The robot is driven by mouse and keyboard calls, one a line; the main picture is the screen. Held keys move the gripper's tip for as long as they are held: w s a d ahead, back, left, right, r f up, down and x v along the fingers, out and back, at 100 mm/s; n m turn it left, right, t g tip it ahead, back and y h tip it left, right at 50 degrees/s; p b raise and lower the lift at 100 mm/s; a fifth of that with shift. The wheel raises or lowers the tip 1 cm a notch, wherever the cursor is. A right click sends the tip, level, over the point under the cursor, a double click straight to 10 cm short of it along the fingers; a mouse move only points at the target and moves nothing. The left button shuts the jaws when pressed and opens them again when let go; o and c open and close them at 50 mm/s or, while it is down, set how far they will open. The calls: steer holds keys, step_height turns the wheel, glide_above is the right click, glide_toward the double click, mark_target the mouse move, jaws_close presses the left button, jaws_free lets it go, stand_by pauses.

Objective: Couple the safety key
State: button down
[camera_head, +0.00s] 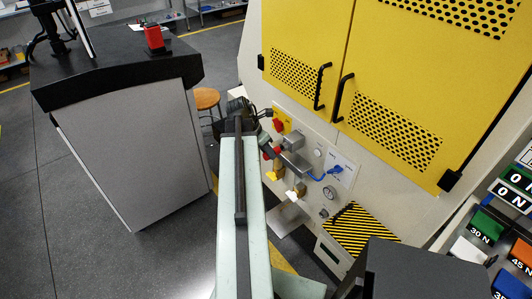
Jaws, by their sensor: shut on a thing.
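My arm reaches up the middle of the view, and my gripper (264,143) is at its far end, in front of the machine's control panel (312,150). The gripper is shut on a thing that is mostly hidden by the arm. A small red piece (269,154) shows at the jaws and appears to be the safety key. Just above it on the panel is a yellow plate (285,117) with a red part (278,125). A grey metal block (293,140) is right beside the gripper. I cannot tell whether the held piece touches the panel.
A blue connector (337,169) with a blue cable, a gauge (328,192) and yellow tags (297,193) crowd the panel. Yellow doors (390,80) with black handles are above. A black-topped cabinet (120,75) bearing a red object (154,38) stands left. Open floor lies between.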

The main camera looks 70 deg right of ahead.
steer(key=shift+s+d, duration=0.55)
steer(key=shift+d, duration=0.2)
steer(key=c, duration=1.1)
jaws_free()
steer(key=shift+o, duration=0.2)
steer(key=shift+r, duration=0.1)
steer(key=p+v, duration=0.7)
steer(key=v, duration=0.1)
